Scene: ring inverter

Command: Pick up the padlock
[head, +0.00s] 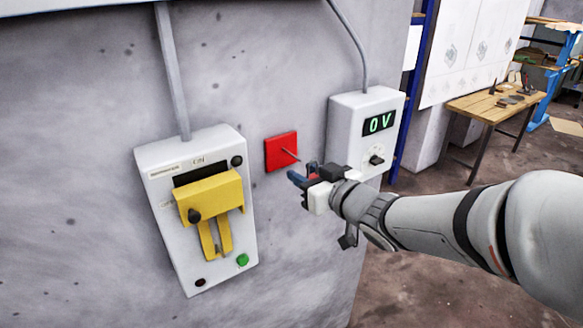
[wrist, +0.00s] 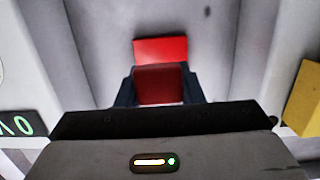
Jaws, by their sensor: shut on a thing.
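The padlock (wrist: 159,88) shows in the wrist view as a dark red block between the two dark blue fingers. My gripper (wrist: 160,95) is shut on it. The padlock's shackle is hidden.
A grey switch box (head: 165,250) with a yellow handle (head: 210,195) is on the wall to the left. A box (head: 350,115) with a green "0 V" display (head: 380,122) is to the right, close behind my arm. A wooden table (head: 480,108) stands farther back.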

